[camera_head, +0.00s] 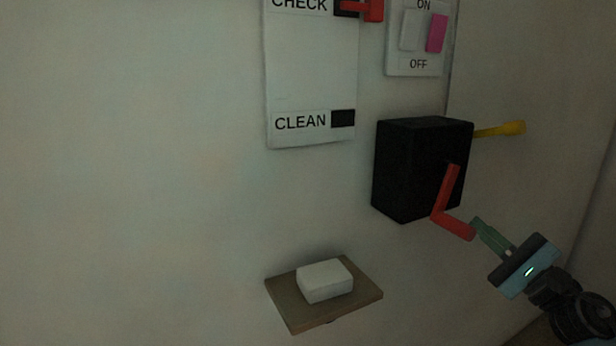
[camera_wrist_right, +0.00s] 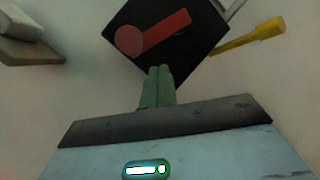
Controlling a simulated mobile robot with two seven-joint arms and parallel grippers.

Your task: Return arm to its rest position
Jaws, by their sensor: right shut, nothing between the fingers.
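My right gripper (camera_head: 476,226) is at the right of the head view, its green fingers shut with nothing between them. The fingertips are close to the end of the red crank handle (camera_head: 455,226) on the black box (camera_head: 405,170); I cannot tell whether they touch it. In the right wrist view the shut fingers (camera_wrist_right: 160,75) point at the box (camera_wrist_right: 130,22), below the red handle (camera_wrist_right: 165,32). My right arm runs out of the head view at the lower right. My left gripper is not in view.
A yellow lever (camera_head: 505,129) sticks out right of the box. A wooden shelf (camera_head: 295,318) with a white block (camera_head: 325,280) juts from the wall at lower left. Above are a CHECK/CLEAN panel (camera_head: 310,75) and an ON/OFF switch (camera_head: 410,35). The left wall is bare.

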